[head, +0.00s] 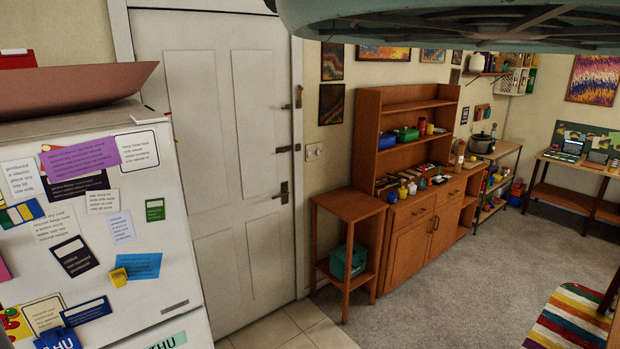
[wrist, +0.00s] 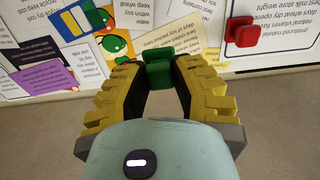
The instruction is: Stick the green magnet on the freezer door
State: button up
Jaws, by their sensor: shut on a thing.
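In the wrist view my gripper (wrist: 158,66) has its yellow-padded fingers closed around the green magnet (wrist: 158,76), a small block held at the fingertips. Behind it is a white fridge surface (wrist: 225,66) covered with papers. Whether the magnet touches that surface I cannot tell. In the head view the white fridge (head: 185,275) stands at the left, with a large upper door and part of a lower section. Which of them is the freezer door I cannot tell. My gripper and the green magnet do not show in the head view.
Papers and cards cover much of the fridge front. A yellow magnet (head: 118,277) and a blue one (head: 57,339) sit on it, and a red magnet (wrist: 242,32) shows in the wrist view. A reddish bowl (head: 75,88) rests on top. Floor right of the fridge is clear.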

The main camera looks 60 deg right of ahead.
jog(key=shift+x, duration=0.95)
jog(key=shift+w+d+f, duration=0.15)
jog(key=shift+w+d, duration=0.1)
jog(key=shift+w, duration=0.1)
jog(key=shift+b+x, duration=1)
jog(key=shift+x, duration=0.35)
jog(key=shift+o, duration=0.2)
jog(key=shift+w+b, duration=0.35)
jog(key=shift+b, duration=0.5)
jog(key=o, duration=1)
jog(key=shift+c, duration=0.2)
jog(key=shift+s, duration=0.1)
jog(key=b+v, duration=0.3)
jog(key=v, duration=0.3)
jog(key=shift+s+a, duration=0.2)
jog(key=shift+s, duration=0.2)
